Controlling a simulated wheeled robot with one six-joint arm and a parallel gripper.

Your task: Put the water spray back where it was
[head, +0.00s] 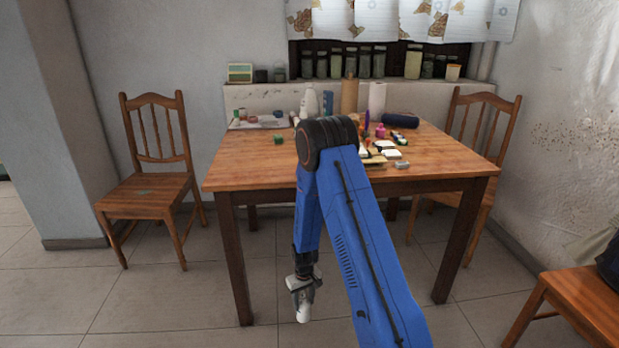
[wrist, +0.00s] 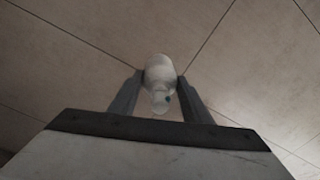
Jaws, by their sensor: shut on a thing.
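My gripper (head: 302,290) hangs low in front of the table (head: 245,175), below the tabletop and between its front legs. It is shut on a white bottle, which I take to be the water spray (head: 303,313). In the wrist view the water spray (wrist: 160,72) sits between the two fingers, with a small blue spot on its near end. The tile floor is behind it in that view. Its nozzle cannot be made out clearly. My arm hides part of the table's middle.
On the table are another white bottle (head: 309,103), a paper roll (head: 377,100), a dark blue roll (head: 400,120) and several small items. The front left tabletop is clear. Wooden chairs stand at left (head: 150,190) and right (head: 575,295). Jars line the sill behind.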

